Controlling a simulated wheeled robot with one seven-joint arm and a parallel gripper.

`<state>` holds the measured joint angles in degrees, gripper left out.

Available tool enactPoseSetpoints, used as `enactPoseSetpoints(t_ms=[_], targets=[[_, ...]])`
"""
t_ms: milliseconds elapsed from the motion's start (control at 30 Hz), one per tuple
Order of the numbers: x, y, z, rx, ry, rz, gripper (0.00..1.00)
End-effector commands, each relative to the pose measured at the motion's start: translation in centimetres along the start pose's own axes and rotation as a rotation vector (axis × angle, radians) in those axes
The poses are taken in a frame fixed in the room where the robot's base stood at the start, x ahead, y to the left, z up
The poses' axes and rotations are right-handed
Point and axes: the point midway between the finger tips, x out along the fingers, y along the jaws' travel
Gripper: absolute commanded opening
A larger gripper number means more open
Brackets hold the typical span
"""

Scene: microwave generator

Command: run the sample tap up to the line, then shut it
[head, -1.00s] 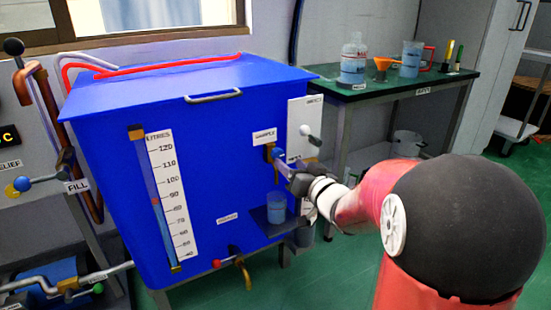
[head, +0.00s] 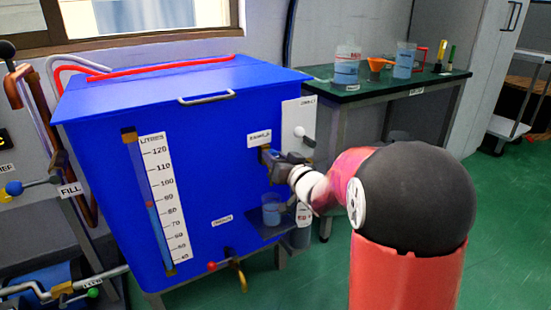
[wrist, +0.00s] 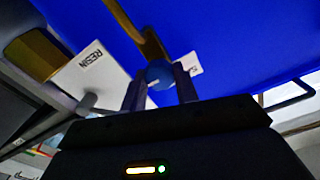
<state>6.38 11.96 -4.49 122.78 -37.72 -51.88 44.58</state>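The sample tap (wrist: 137,27) is a brass fitting on the front of the blue tank (head: 100,190), under the label SAMPLE. Its blue handle (wrist: 160,73) sits between the two fingers of my gripper (wrist: 161,80), which appear shut on it. In the head view my gripper (head: 277,163) hides most of the tap. A clear beaker (head: 271,212) with blue liquid stands upright on a small dark shelf (head: 262,231) below the tap. The line on the beaker is too small to make out.
A white panel (head: 297,112) with a grey handle is right of the tap. A low drain valve (head: 240,276) is below. A green table (head: 400,90) at the back right holds a bottle, an orange funnel and a jug.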

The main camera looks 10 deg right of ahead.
Motion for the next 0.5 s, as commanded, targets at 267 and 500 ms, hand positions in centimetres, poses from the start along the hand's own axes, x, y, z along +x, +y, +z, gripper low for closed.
enactPoseSetpoints(t_ms=[267, 500], targets=[[-0.03, 0.12, 0.43, -0.077, 0.003, -0.001, 0.07], [-0.03, 0.05, 0.43, -0.327, 0.003, -0.001, 0.07]])
